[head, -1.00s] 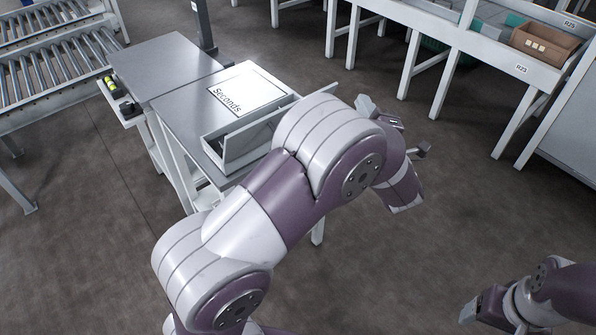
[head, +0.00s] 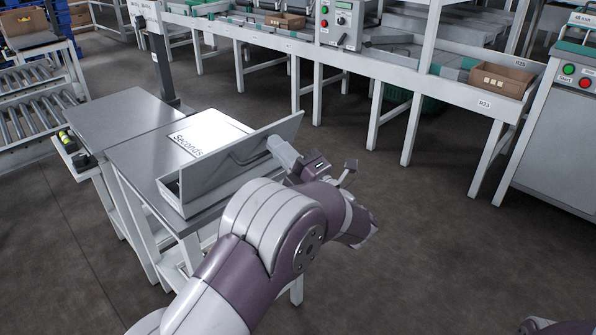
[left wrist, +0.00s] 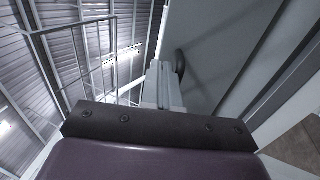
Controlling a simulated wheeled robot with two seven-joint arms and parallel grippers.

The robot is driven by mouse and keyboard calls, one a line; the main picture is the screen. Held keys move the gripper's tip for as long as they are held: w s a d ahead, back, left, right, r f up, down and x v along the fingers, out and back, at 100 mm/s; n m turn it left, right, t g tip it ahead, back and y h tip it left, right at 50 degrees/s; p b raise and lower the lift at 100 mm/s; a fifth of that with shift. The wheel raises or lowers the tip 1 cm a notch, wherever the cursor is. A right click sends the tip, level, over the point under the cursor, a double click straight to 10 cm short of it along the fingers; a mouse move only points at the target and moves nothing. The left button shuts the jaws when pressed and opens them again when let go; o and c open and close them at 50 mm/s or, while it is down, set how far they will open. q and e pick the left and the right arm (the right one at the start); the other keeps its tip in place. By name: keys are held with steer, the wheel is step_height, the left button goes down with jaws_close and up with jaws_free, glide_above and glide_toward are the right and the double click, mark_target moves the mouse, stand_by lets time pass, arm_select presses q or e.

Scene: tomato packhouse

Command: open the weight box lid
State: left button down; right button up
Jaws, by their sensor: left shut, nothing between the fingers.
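The grey weight box (head: 170,191) sits on the metal table beside the "Seconds" sign. Its lid (head: 225,166) shows as a broad grey panel standing raised and tilted, with a dark bar-like handle on its face. My left gripper (head: 272,143) is shut and empty, with its fingertips close against the upper right part of the lid. In the left wrist view the shut fingers (left wrist: 162,80) lie beside the large lid panel (left wrist: 222,45) and its dark handle (left wrist: 181,64). I cannot tell whether they touch. My right gripper is out of view; only a bit of that arm shows.
The table (head: 125,155) carries the "Seconds" sign (head: 210,133). A post (head: 160,60) stands behind it. A roller conveyor (head: 35,120) is at the left. A white bench with a brown carton (head: 495,80) runs along the back. The floor to the right is clear.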

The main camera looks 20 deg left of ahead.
arm_select(q)
steer(key=shift+x, duration=1)
steer(key=shift+a+r, duration=0.1)
steer(key=shift+r, duration=0.1)
steer(key=a+r+h+p, duration=0.1)
steer(key=w+a+r+g+h+p, duration=0.1)
steer(key=a+p, duration=0.1)
steer(key=shift+w+h, duration=0.1)
steer(key=shift+h, duration=0.3)
steer(key=shift+w+a+f, duration=0.1)
steer(key=shift+w+a, duration=0.15)
steer(key=shift+a, duration=0.1)
